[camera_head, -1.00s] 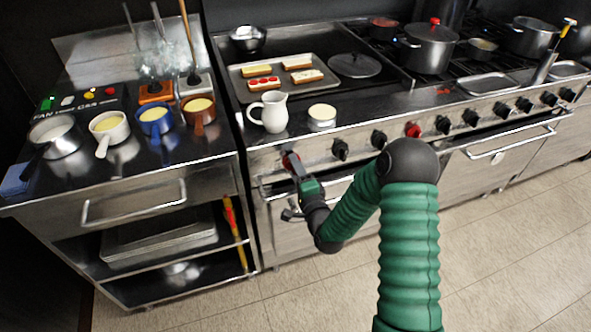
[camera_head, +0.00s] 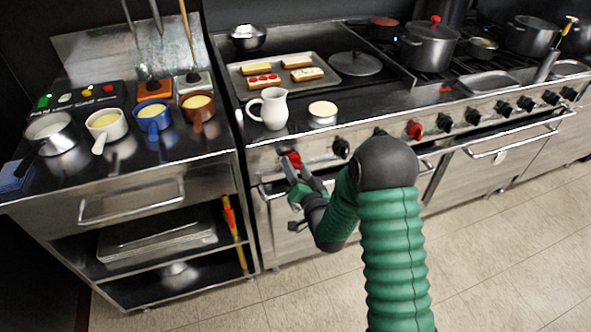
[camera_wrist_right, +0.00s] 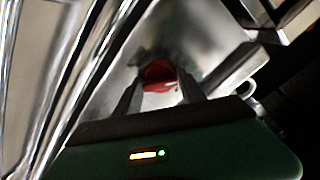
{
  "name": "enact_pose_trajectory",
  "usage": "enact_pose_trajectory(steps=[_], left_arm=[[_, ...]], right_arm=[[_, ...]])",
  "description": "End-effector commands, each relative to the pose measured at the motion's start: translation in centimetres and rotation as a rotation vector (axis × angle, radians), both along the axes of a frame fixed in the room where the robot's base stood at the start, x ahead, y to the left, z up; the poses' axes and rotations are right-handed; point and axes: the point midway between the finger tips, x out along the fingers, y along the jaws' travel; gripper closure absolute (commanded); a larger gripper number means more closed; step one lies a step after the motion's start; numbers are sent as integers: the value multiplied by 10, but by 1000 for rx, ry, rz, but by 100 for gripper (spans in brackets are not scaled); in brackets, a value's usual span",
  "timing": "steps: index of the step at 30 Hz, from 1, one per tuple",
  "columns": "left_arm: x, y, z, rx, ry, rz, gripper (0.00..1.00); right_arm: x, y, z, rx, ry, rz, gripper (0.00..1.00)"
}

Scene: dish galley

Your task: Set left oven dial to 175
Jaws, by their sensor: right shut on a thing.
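The left oven dial (camera_head: 291,159) is a red knob at the left end of the stove's front panel. My right gripper (camera_head: 293,168) is at this dial and shut on it. In the right wrist view the red dial (camera_wrist_right: 159,75) sits between the two dark fingers of the right gripper (camera_wrist_right: 163,88). The dial's markings cannot be read in either view, so its setting cannot be told. My left gripper is not in view.
A second red dial (camera_head: 414,130) and several black knobs line the panel. A white pitcher (camera_head: 270,109) and a cream-topped ramekin (camera_head: 322,113) stand above the panel near its edge. An oven handle (camera_head: 513,139) juts out at the right.

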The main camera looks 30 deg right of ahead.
Motion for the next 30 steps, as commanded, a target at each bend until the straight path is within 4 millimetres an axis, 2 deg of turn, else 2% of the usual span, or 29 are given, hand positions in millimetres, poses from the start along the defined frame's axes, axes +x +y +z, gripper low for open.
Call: enact_pose_trajectory(steps=[1,21,30], left_arm=[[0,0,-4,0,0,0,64],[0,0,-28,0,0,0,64],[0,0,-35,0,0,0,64]], right_arm=[[-1,1,-6,-39,21,2,93],[-1,2,-7,-654,169,5,94],[-1,1,-6,-870,220,6,94]])
